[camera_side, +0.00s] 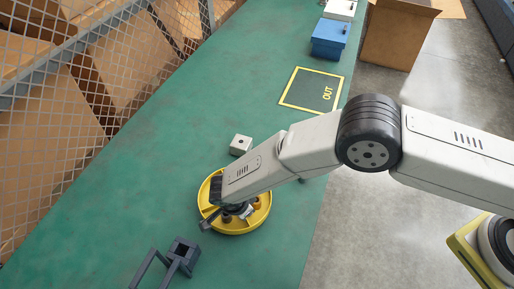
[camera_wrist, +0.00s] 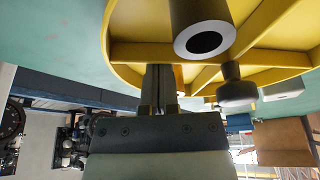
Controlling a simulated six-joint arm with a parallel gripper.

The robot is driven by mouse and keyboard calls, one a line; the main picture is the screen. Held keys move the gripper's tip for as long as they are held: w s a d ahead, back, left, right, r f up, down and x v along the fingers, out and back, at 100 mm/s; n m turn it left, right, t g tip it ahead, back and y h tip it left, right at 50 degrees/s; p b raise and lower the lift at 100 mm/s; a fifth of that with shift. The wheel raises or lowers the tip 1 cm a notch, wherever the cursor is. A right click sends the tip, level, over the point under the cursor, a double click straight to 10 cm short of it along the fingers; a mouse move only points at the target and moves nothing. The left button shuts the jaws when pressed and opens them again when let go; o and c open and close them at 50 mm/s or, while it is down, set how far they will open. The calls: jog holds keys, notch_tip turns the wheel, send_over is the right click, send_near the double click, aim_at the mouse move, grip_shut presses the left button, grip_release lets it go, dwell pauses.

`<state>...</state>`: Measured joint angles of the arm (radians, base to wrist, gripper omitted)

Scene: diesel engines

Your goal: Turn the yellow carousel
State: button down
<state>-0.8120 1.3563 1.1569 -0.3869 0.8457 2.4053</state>
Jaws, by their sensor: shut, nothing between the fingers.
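The yellow carousel (camera_side: 262,219) is a round, shallow tray on the green bench in the side view. In the wrist view its rim and dividing walls (camera_wrist: 150,52) fill the upper part. A dark grey hollow cylinder (camera_wrist: 203,30) and a dark knobbed part (camera_wrist: 237,90) show at its compartments. My gripper (camera_wrist: 159,85) is shut and empty, its fingertips at the carousel near a divider; I cannot tell whether they touch it. In the side view my arm hides much of the carousel's middle and upper left.
A small pale block (camera_side: 241,145) sits just behind the carousel. A dark grey frame with a square socket (camera_side: 183,252) stands in front. The yellow-edged OUT square (camera_side: 313,90) is empty. A blue box (camera_side: 330,38) stands farther back. A wire mesh fence (camera_side: 95,70) runs along the left.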

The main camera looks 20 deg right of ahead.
aim_at(227, 214)
jog(key=shift+a, duration=1.3)
jog(key=shift+w+a, duration=0.4)
jog(key=shift+a, duration=0.45)
jog(key=shift+w+a, duration=0.2)
jog(key=shift+a, duration=0.15)
jog(key=shift+r, duration=0.1)
notch_tip(227, 214, up, 9)
jog(key=w+a, duration=0.2)
jog(key=shift+w+d+r, duration=0.1)
jog(key=shift+w+r, duration=0.05)
